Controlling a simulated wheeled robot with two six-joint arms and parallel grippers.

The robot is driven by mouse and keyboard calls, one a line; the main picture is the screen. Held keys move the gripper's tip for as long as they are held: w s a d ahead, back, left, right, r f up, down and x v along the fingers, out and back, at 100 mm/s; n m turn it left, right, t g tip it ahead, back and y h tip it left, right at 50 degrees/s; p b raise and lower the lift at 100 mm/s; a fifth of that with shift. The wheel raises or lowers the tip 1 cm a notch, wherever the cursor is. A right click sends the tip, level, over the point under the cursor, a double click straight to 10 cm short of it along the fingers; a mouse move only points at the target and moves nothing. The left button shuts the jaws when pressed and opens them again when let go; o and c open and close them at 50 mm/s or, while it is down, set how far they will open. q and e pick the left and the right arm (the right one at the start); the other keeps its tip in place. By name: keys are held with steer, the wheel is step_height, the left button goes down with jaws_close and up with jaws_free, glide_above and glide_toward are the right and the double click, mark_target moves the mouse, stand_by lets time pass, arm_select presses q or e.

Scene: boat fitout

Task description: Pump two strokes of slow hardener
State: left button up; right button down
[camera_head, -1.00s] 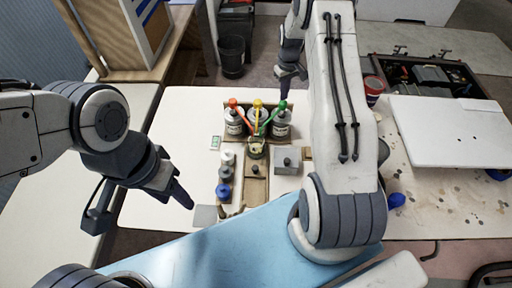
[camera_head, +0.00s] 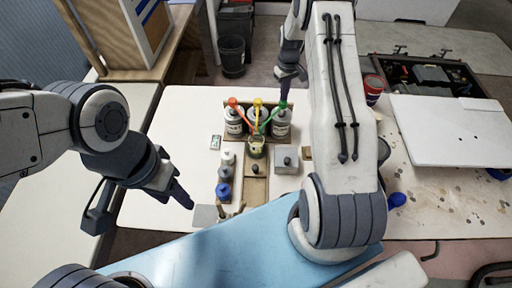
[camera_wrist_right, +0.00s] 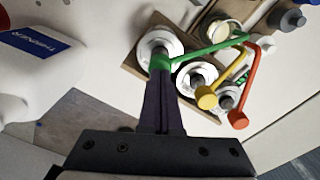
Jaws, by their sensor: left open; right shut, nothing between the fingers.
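Three pump bottles stand in a row in a rack at the table's back. They have a red-orange pump head (camera_head: 233,102), a yellow one (camera_head: 257,102) and a green one (camera_head: 283,104). Their labels are too small to read, so I cannot tell which is slow hardener. The spouts lead to a small cup (camera_head: 256,148) in front. My right gripper (camera_head: 287,92) is shut and empty, its fingertips on or just above the green head, which also shows in the right wrist view (camera_wrist_right: 161,62). My left gripper (camera_head: 186,198) is open and empty over the table's front left.
Several small bottles, including a blue-capped one (camera_head: 223,190), stand in front of the rack. A grey box (camera_head: 286,160) sits right of the cup. A red can (camera_head: 374,86) and a white board (camera_head: 455,132) lie further right. The table's left part is clear.

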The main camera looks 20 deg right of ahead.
steer(key=shift+f+b, duration=1.05)
steer(key=shift+f, duration=0.7)
steer(key=shift+r, duration=0.1)
steer(key=shift+r+p, duration=1.4)
steer(key=shift+r, duration=0.65)
steer(key=shift+f, duration=0.1)
steer(key=shift+f+b, duration=1.35)
steer(key=shift+f, duration=0.6)
steer(key=shift+r+p, duration=1.35)
steer(key=shift+r, duration=0.75)
